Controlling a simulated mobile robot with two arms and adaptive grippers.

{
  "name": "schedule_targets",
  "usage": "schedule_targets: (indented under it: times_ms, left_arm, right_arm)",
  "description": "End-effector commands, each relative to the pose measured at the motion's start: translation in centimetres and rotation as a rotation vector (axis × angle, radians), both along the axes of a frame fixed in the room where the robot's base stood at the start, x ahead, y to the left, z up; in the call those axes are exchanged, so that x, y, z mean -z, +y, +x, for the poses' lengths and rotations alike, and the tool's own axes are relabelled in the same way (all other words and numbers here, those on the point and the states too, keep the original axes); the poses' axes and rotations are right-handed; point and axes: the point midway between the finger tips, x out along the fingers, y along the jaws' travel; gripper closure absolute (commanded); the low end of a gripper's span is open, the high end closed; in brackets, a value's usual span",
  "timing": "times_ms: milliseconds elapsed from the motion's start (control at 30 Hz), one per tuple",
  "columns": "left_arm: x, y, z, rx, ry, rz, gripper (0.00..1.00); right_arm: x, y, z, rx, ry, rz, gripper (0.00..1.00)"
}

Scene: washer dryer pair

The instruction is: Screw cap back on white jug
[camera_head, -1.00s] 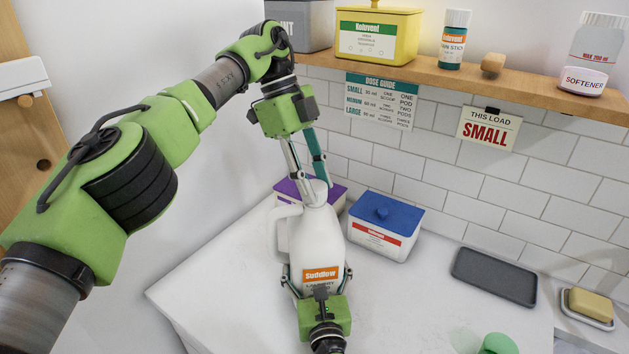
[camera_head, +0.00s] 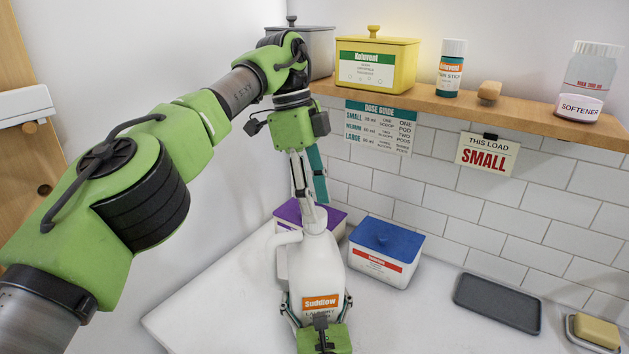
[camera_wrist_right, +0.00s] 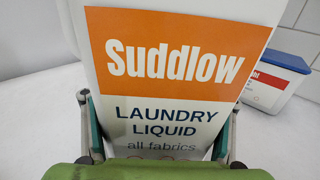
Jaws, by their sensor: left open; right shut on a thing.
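The white jug (camera_head: 318,272) with the orange "Suddlow" label stands on the white worktop; its label fills the right wrist view (camera_wrist_right: 165,62). Its handle is on the left. My right gripper (camera_head: 320,318) is shut on the jug's lower body, with one finger on each side (camera_wrist_right: 160,130). My left gripper (camera_head: 308,198) is open and points down at the jug's top, its fingertips close above or beside the neck. A white rounded piece shows at the jug's top (camera_head: 314,222); I cannot tell whether it is the cap or the bare neck.
A purple-lidded box (camera_head: 292,212) and a blue-lidded box (camera_head: 386,252) stand behind the jug. A dark tray (camera_head: 497,303) and a soap dish with yellow soap (camera_head: 596,330) lie to the right. A wooden shelf (camera_head: 440,98) with containers runs above, near my left wrist.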

Motion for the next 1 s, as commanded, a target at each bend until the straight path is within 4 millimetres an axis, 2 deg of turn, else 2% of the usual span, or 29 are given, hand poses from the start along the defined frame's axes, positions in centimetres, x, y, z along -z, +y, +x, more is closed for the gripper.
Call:
schedule_targets:
  times_ms: [200, 400, 800, 1000]
  left_arm:
    - [-3.3, -0.1, 0.0, -0.307, -0.051, 0.172, 0.55]
    - [-5.0, 0.0, 0.0, -0.481, -0.091, 0.243, 0.55]
    - [-5.3, 0.0, 0.0, -0.516, -0.097, 0.254, 0.55]
    - [-4.7, 0.1, 0.0, -0.512, -0.096, 0.255, 0.55]
  right_arm:
    - [0.0, 0.0, 0.0, 0.0, -0.001, 0.001, 0.83]
    - [-0.1, 0.0, 0.0, 0.0, -0.001, 0.001, 0.83]
    - [-0.1, 0.0, 0.0, -0.001, -0.002, 0.001, 0.83]
    - [-0.1, 0.0, 0.0, -0.001, -0.002, 0.001, 0.83]
